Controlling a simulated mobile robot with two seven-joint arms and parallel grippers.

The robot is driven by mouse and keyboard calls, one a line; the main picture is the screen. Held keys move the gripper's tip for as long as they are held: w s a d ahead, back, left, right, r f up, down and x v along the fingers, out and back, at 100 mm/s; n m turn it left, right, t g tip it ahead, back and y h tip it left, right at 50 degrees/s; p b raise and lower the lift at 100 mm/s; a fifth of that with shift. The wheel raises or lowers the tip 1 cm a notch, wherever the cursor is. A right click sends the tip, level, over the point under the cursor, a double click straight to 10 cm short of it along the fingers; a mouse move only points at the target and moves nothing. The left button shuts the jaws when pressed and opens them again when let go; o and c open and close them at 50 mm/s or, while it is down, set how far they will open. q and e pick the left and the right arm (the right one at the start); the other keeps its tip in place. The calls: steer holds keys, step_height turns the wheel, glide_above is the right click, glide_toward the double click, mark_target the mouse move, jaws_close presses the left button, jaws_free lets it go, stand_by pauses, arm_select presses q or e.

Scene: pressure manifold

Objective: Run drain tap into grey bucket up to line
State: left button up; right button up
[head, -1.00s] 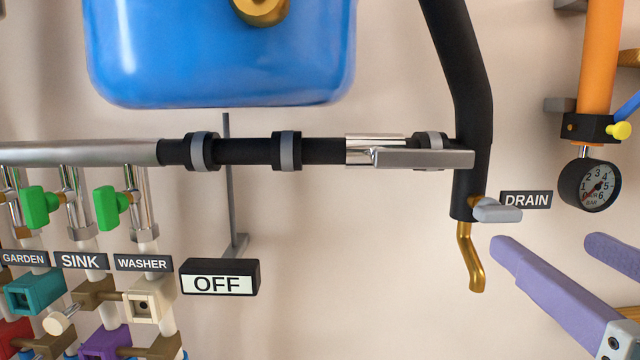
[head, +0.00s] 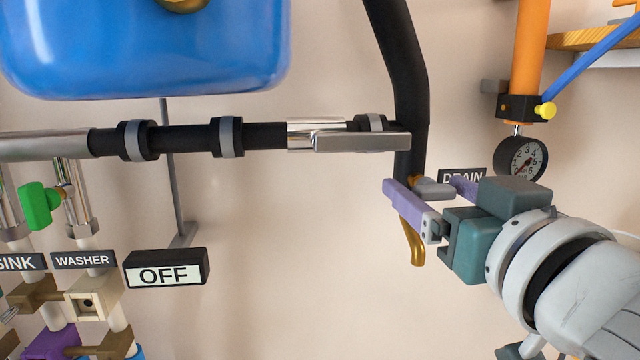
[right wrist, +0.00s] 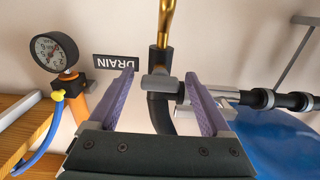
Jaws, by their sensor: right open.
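The drain tap is a brass spout (head: 413,242) below a black pipe, with a grey lever handle (head: 434,188) beside the DRAIN label (head: 462,177). My right gripper (head: 428,187) is open, with its purple fingers on either side of the grey handle in the head view. In the right wrist view the handle (right wrist: 160,84) sits between the two spread fingers (right wrist: 160,84), and the spout (right wrist: 165,22) points up in the picture. I cannot tell whether a finger touches the handle. The grey bucket and its line are not in view. My left gripper is not in view.
A pressure gauge (head: 520,158) with a yellow knob (head: 545,110) and a blue hose (head: 592,66) is right of the drain. A silver lever (head: 362,142) lies along the horizontal pipe. A blue tank (head: 150,50) is upper left. An OFF sign (head: 166,269) hangs lower left.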

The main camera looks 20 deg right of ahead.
jaws_close()
stand_by(0.5)
steer(key=shift+n, duration=0.3)
steer(key=n+p, duration=0.2)
steer(key=n, duration=0.1)
steer(key=shift+r, duration=0.1)
steer(key=n+p, duration=0.1)
steer(key=n, duration=0.2)
steer(key=shift+n, duration=0.4)
